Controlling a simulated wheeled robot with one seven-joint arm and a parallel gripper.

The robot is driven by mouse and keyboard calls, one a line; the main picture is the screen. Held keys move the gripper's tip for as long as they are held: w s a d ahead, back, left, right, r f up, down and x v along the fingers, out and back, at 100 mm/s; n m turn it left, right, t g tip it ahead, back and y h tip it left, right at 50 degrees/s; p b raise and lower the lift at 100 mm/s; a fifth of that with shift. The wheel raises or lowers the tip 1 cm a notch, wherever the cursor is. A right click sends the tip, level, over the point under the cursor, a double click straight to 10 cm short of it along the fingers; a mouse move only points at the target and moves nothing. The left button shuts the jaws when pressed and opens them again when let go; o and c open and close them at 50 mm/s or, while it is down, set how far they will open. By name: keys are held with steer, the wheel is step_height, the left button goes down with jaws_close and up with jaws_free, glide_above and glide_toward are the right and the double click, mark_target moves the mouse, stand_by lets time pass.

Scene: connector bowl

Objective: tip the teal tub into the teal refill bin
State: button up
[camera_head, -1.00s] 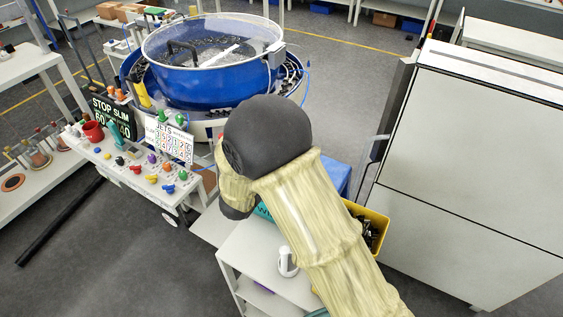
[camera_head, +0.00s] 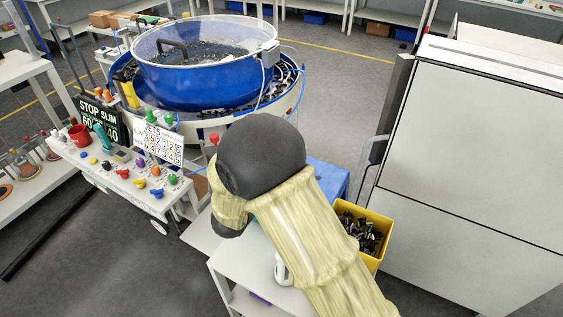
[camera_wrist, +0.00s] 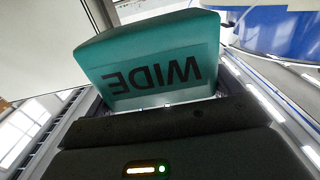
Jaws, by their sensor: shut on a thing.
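The teal tub (camera_wrist: 150,60) fills the upper middle of the wrist view, with the word WIDE printed on it upside down to the camera. My gripper (camera_wrist: 165,106) is shut on the tub at its lower edge in that view. The fingertips are mostly hidden behind the dark gripper body. In the head view my sleeved arm covers both the gripper and the tub. I cannot make out the teal refill bin in either view. Whether the tub holds parts cannot be seen.
A blue bowl feeder (camera_head: 205,75) with a clear rim stands behind the arm. A control panel (camera_head: 120,165) with coloured knobs is left of it. A yellow bin of dark parts (camera_head: 375,252) and a white shelf unit (camera_head: 245,265) flank my arm. A large grey cabinet (camera_head: 470,150) stands right.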

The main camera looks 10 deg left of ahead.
steer(key=n+p, duration=0.1)
steer(key=f+n+p, duration=0.1)
steer(key=n+p, duration=0.1)
steer(key=shift+f, duration=0.1)
step_height(320, 180, down, 2)
steer(key=n+p, duration=0.3)
steer(key=n, duration=0.2)
steer(key=shift+d+f, duration=0.1)
steer(key=shift+f, duration=0.05)
steer(key=shift+n+p, duration=0.5)
steer(key=shift+n, duration=0.1)
steer(key=n+p, duration=0.3)
steer(key=n, duration=0.1)
steer(key=shift+f, duration=0.15)
steer(key=shift+f+n+p, duration=0.2)
steer(key=shift+n+p, duration=0.15)
steer(key=shift+n, duration=0.45)
steer(key=shift+f+n+p, duration=0.15)
steer(key=shift+n+p, duration=0.15)
steer(key=shift+n, duration=0.5)
